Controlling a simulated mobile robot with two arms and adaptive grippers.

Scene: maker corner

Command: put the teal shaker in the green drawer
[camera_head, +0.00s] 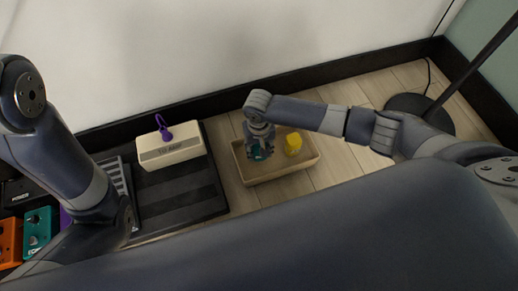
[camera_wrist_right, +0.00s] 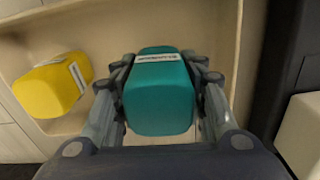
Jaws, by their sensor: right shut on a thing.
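The teal shaker (camera_head: 258,154) is between the fingers of my right gripper (camera_head: 256,148), inside the wooden tray (camera_head: 284,176). In the right wrist view the teal shaker (camera_wrist_right: 160,92), with a white label, sits between both fingers of the right gripper (camera_wrist_right: 161,85), which is shut on it. I cannot tell whether the shaker still touches the tray floor. My left arm is at the left, but its gripper does not show. No green drawer is in view.
A yellow shaker (camera_head: 293,144) is in the same tray, apart from the teal one. A cream box (camera_head: 171,149) with a purple object (camera_head: 164,130) on it stands on a black board (camera_head: 180,195) to the left. A round black stand base (camera_head: 420,112) is at the right.

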